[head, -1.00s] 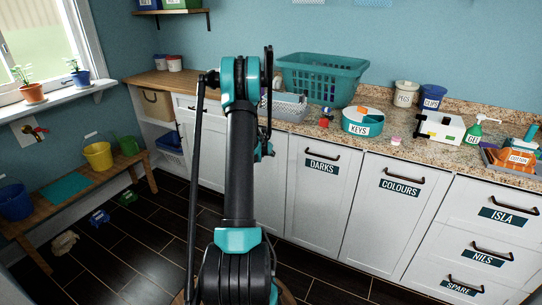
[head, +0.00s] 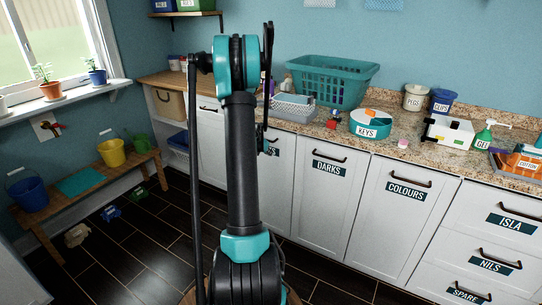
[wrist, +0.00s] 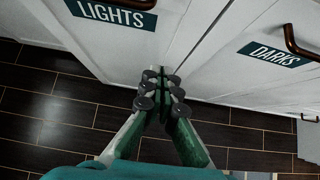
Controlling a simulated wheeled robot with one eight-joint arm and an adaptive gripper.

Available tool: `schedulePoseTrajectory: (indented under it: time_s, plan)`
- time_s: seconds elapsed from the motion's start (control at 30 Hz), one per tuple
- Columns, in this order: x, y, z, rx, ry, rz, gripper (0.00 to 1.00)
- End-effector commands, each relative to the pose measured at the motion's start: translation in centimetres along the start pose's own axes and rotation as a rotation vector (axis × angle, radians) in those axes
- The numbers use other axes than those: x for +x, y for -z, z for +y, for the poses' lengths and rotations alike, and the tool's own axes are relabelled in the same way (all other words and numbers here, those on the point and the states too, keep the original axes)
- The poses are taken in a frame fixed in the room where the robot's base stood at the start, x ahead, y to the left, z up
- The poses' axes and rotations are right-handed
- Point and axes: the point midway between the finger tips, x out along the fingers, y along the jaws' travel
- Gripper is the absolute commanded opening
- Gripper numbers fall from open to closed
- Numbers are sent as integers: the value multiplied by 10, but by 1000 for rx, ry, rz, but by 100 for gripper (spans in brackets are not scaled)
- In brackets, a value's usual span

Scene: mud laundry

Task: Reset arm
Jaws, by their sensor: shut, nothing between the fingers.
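My arm stands upright in the middle of the head view, its teal-and-black upper joint in front of the wall and counter. In the wrist view my gripper (wrist: 160,92) is shut, its dark round fingertip pads together and nothing between them. It hangs in front of the white cabinet doors, by the seam between the LIGHTS door (wrist: 90,25) and the DARKS door (wrist: 260,50), above the dark floor. In the head view the gripper is mostly hidden behind my arm.
The granite counter (head: 404,151) holds a teal laundry basket (head: 335,82), the KEYS tub (head: 370,124), a white box (head: 448,132) and a green spray bottle (head: 483,137). A wooden bench (head: 95,185) with buckets stands at left. The tiled floor (head: 150,240) between is mostly clear.

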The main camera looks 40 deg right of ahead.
Motion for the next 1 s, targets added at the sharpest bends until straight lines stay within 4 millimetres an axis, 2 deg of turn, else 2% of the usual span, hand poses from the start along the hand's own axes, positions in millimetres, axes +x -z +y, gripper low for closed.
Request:
schedulePoseTrajectory:
  time_s: [0.3, 0.37, 0.43, 0.57, 0.77, 1.0]
  plan:
    - [-7, 1, 1, 5, -2, 1, 0]
    - [-13, 3, 3, 26, -8, 6, 0]
    - [-27, 10, 8, 83, -21, 19, 0]
    - [-75, 34, 22, 278, -59, 73, 0]
    - [-161, 88, 34, 661, -95, 204, 0]
    - [-254, 164, 24, 1103, -56, 389, 0]
